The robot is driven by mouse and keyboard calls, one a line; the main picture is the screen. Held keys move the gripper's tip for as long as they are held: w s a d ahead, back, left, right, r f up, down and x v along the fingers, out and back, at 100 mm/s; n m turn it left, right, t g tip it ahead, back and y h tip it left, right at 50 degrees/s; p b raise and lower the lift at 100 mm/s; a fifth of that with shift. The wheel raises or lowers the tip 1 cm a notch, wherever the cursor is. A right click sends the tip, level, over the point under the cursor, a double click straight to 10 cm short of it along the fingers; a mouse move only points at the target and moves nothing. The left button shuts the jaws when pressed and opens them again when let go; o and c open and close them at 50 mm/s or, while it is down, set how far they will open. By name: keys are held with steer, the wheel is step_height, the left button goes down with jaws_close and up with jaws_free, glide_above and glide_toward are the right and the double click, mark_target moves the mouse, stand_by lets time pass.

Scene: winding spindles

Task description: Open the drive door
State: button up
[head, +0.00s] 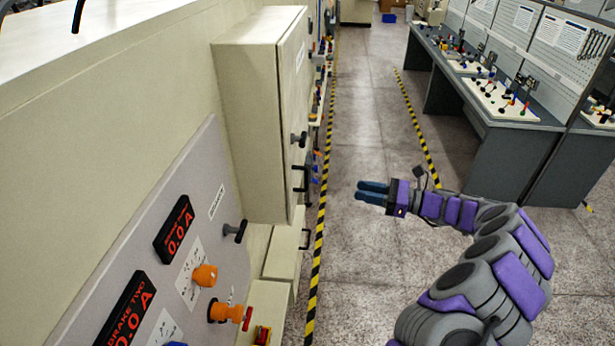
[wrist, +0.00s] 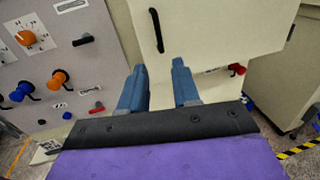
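A beige wall cabinet (head: 250,130) juts out from the machine at the centre left. Its narrow front door (head: 292,100) faces right and looks closed. The door carries a black T-shaped handle (head: 299,139) and a black bar handle (head: 301,180) below it. No readable label shows that this is the drive door. My gripper (head: 371,192) is out over the aisle, right of the cabinet and apart from it. In the wrist view, its two blue fingers (wrist: 160,85) are spread with nothing between them. Beyond them stands a beige door (wrist: 205,35) with a black upright handle (wrist: 156,30).
A grey control panel (head: 222,190) with red displays, orange knobs and a black handle lies at lower left. Another handle (head: 305,239) sits below the cabinet. Grey workbenches (head: 500,150) stand right. The striped-edged aisle (head: 365,110) between is clear.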

mark_target(306, 189)
steer(key=p+x, duration=0.2)
steer(key=x, duration=1.4)
steer(key=shift+w+a, duration=0.1)
steer(key=shift+a, duration=0.3)
steer(key=shift+c, duration=0.2)
jaws_close()
